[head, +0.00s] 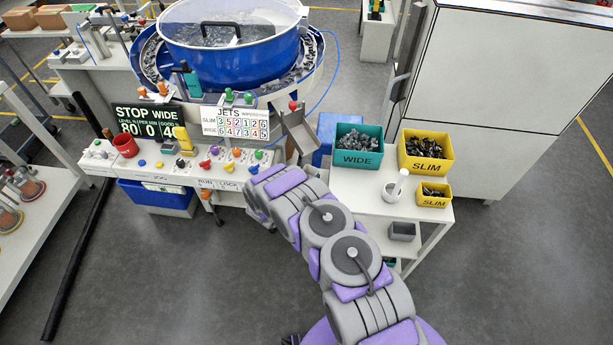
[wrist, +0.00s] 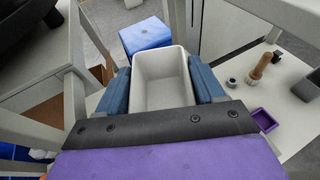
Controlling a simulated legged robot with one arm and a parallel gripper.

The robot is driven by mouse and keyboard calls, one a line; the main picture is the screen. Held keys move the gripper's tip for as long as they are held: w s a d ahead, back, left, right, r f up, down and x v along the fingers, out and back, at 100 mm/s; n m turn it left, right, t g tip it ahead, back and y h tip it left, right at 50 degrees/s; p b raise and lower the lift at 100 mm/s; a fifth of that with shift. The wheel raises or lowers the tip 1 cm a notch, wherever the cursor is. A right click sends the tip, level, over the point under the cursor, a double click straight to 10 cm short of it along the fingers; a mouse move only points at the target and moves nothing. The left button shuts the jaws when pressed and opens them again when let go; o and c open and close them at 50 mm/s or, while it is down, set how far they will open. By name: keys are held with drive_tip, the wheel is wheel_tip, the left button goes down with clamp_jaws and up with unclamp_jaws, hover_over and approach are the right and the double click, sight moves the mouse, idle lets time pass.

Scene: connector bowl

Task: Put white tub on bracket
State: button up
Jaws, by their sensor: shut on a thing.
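The white tub (wrist: 163,92) is an open, empty rectangular container, upright between the two blue fingers of my gripper (wrist: 163,74) in the wrist view. The fingers press on its left and right sides. In the head view my arm reaches toward the gap between the control bench and the side table; the gripper and tub are hidden there behind my arm and the bench. I cannot make out the bracket for certain in either view. A grey metal chute (head: 297,128) hangs from the bowl feeder above that gap.
The side table (head: 350,185) holds a green WIDE bin (head: 358,148), yellow SLIM bins (head: 426,151) and a white cup with a tool. A blue box (wrist: 147,36) lies beyond the tub. White frame bars stand close on both sides in the wrist view.

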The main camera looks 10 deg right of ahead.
drive_tip(key=shift+f, duration=0.15)
drive_tip(key=o, duration=1.1)
drive_tip(key=shift+c, duration=0.2)
drive_tip(key=shift+r, duration=0.2)
